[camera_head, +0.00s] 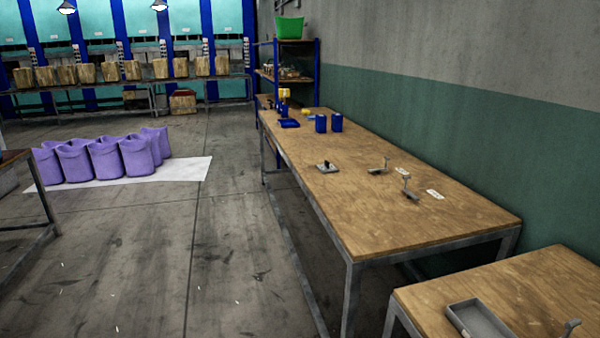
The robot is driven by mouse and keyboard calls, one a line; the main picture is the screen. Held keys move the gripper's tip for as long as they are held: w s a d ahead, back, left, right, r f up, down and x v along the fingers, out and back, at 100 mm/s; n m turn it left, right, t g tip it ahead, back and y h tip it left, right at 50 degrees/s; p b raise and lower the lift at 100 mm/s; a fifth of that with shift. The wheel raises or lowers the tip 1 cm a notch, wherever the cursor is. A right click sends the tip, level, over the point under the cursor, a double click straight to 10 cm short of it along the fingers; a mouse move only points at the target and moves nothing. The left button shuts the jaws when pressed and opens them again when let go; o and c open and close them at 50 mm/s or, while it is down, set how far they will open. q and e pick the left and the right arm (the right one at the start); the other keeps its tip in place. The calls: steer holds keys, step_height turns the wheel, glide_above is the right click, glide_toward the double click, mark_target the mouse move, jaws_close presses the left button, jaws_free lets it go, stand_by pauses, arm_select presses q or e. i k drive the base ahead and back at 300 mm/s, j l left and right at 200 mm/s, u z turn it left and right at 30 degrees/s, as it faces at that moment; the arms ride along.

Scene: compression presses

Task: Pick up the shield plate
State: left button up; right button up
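A small flat grey plate (322,170) with a dark upright knob lies on the long wooden table, near its left edge. It may be the shield plate, but I cannot tell for sure at this size. Two grey parts with upright stems, a farther one (377,171) and a nearer one (411,195), stand to its right on the same table. Neither of my grippers is in view, so nothing here shows whether they are open or shut.
The long table (440,230) runs along the wall, with blue cups (321,123) at its far end. A second table (540,275) bears a grey tray (478,320) at front right. Purple sacks (105,160) stand on a white sheet at left. The middle floor is clear.

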mark_target(326, 168)
steer(key=i+j+u, duration=0.25)
steer(key=i, duration=0.6)
steer(key=i+u, duration=0.25)
steer(key=i, duration=0.65)
